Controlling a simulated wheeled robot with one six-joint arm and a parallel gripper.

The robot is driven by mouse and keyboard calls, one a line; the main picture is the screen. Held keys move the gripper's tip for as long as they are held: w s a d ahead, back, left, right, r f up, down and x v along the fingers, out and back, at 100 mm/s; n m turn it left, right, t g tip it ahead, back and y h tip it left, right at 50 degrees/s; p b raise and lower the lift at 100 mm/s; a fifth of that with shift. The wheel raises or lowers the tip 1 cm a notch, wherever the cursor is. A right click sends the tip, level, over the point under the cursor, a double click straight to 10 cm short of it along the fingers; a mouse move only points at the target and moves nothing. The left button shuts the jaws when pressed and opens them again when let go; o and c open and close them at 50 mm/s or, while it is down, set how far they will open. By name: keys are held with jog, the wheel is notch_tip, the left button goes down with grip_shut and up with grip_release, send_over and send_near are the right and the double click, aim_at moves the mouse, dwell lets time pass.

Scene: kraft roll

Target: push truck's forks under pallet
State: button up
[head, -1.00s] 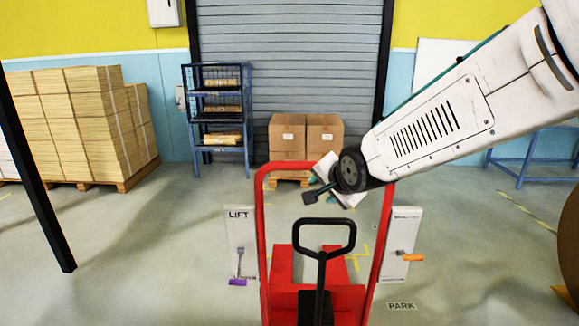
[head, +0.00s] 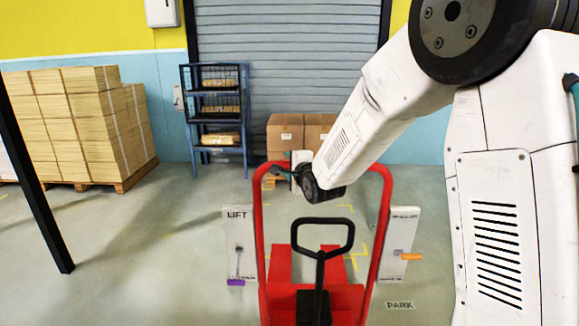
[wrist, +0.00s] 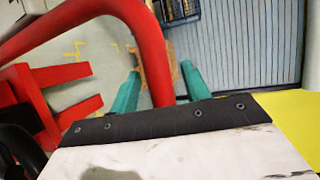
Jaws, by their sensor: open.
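The red pallet truck (head: 384,235) stands in front of me, with its tall red hoop frame and red forks pointing to the back. A black loop handle (head: 322,235) rises in its middle. The pallet (head: 268,182) with brown boxes (head: 285,135) stands beyond it, before the shutter, partly hidden by my arm. My gripper (head: 284,170) is open at the upper left of the hoop. In the wrist view its teal fingers (wrist: 160,85) lie on either side of the red bar (wrist: 150,45); contact cannot be told.
A LIFT panel (head: 239,225) with a purple lever (head: 236,282) is left of the hoop; another panel (head: 403,225) with an orange lever (head: 411,256) is right. A blue rack (head: 187,115), a stacked pallet load (head: 75,125) and a dark post (head: 42,195) stand left. Floor between is clear.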

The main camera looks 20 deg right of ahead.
jog(key=shift+w+f, duration=0.1)
jog(key=shift+w, duration=0.2)
grip_shut()
